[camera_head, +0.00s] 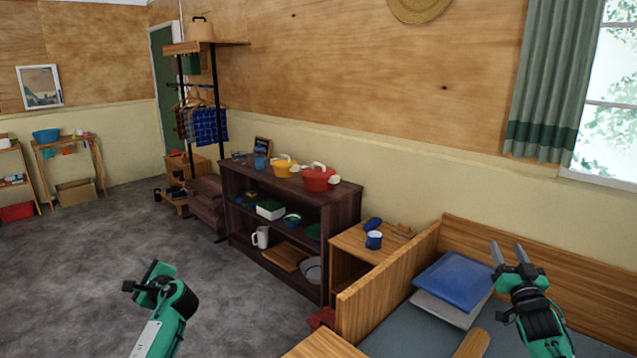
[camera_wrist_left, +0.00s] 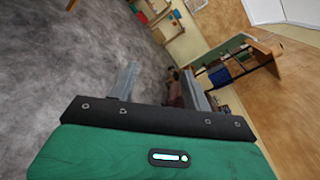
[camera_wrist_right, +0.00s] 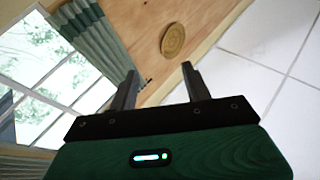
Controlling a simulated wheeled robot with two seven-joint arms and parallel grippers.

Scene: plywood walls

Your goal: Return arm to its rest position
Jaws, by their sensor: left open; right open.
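My left gripper (camera_head: 142,275) is at the lower left of the head view, over the grey floor, apart from any object. In the left wrist view its fingers (camera_wrist_left: 160,90) are spread with nothing between them. My right gripper (camera_head: 509,254) is at the lower right of the head view, pointing up, in front of the bed. In the right wrist view its two fingers (camera_wrist_right: 158,90) stand apart and empty, with the plywood wall behind them.
The bed (camera_head: 390,270) with a blue pillow (camera_head: 452,279) is at the lower right. A small bedside table (camera_head: 352,241) and a dark shelf (camera_head: 342,204) with pots stand along the wall. A coat rack (camera_head: 217,98) is farther back. The floor (camera_head: 80,260) at left is clear.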

